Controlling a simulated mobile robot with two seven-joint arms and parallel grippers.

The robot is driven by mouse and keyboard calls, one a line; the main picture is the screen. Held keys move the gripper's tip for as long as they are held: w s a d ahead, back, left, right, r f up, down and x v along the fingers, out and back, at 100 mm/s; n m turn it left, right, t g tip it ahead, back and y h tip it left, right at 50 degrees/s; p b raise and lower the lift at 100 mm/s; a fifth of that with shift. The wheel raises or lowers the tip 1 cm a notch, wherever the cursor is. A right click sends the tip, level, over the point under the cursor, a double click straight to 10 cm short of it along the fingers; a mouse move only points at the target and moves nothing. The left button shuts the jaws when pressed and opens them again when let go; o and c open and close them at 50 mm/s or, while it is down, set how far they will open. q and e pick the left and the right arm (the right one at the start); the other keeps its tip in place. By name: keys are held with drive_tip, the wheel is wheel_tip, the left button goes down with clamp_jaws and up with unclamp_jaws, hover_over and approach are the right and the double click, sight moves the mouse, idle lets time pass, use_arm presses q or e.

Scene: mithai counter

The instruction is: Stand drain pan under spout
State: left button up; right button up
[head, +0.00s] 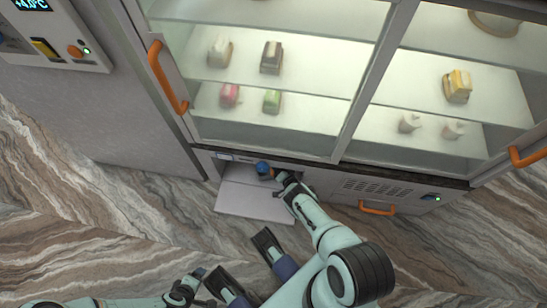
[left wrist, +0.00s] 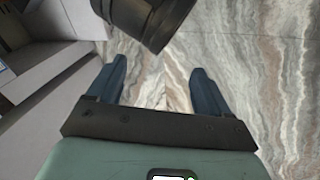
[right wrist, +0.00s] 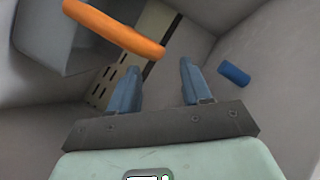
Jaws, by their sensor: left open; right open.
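My right gripper (head: 281,178) reaches into the low compartment under the display case. In the right wrist view, the gripper (right wrist: 160,68) is open, with nothing between its fingers. An orange handle bar (right wrist: 115,28) crosses just beyond the left finger, beside a grey box-like part (right wrist: 45,35) that may be the drain pan. A short blue cylinder (right wrist: 235,73), perhaps the spout or its cap, lies right of the fingers. A blue round end (head: 263,168) shows at the compartment in the head view. My left gripper (left wrist: 160,70) is open and empty above the floor.
A pale flap (head: 245,202) lies folded down in front of the compartment. A slotted plate (right wrist: 108,90) shows inside it. Another orange handle (head: 377,208) is on the cabinet front to the right. The glass case (head: 265,120) stands above. Marbled floor (head: 130,215) is free at left.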

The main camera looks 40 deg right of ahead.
use_arm(q)
drive_tip(key=s+d+r+g+p, duration=0.1)
drive_tip(key=s+d+r+p, duration=0.1)
drive_tip(key=s, duration=0.3)
drive_tip(key=shift+d+r+g+h, duration=0.15)
drive_tip(key=shift+r+g+h, duration=0.15)
drive_tip(key=shift+r, duration=0.4)
use_arm(e)
drive_tip(key=v, duration=0.6)
drive_tip(key=shift+s, duration=0.35)
drive_tip(key=shift+a+r, duration=0.1)
